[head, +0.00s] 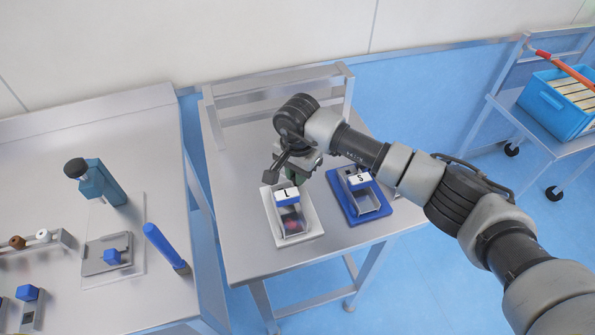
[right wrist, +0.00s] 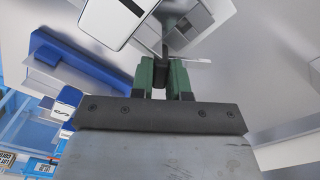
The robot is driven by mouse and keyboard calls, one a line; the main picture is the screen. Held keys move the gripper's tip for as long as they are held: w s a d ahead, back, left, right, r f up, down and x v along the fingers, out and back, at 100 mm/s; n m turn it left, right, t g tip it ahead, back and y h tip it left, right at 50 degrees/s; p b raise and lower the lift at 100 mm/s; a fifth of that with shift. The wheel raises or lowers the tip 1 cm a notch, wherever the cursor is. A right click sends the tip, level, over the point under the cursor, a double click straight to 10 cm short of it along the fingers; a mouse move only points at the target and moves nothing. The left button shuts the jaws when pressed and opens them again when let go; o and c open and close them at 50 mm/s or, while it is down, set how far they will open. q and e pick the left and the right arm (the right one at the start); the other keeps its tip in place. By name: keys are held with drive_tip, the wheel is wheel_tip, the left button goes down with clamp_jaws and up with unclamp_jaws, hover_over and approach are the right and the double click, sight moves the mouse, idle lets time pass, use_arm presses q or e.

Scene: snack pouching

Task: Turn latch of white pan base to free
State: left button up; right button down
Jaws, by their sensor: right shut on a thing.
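The white pan base (head: 310,237) lies on the metal table and carries a metal pan with a block marked "L" (head: 286,195). My right gripper (head: 296,177) is at the far side of this base, beside the block. In the right wrist view, the green fingers of my right gripper (right wrist: 161,73) are shut on a thin dark piece, the latch (right wrist: 165,48), beside the white base (right wrist: 104,22). The fingers hide part of the latch, so its exact angle cannot be told. My left gripper is not in view.
A blue pan base (head: 347,214) with a pan marked "S" (head: 359,181) stands close on the right. A raised metal rail (head: 285,88) runs along the table's back. A bench (head: 152,123) with tools is on the left, and a cart with a blue crate (head: 549,104) is far right.

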drive_tip(key=shift+f+m+b, duration=0.1)
drive_tip(key=shift+m+b, duration=0.2)
drive_tip(key=shift+b, duration=0.1)
drive_tip(key=shift+m+b, duration=0.3)
drive_tip(key=shift+m, duration=0.1)
drive_tip(key=c, duration=1.1)
unclamp_jaws()
drive_tip(key=shift+r, duration=0.25)
wheel_tip(320, 180, up, 11)
drive_tip(key=b, duration=0.2)
drive_tip(key=shift+f, duration=0.2)
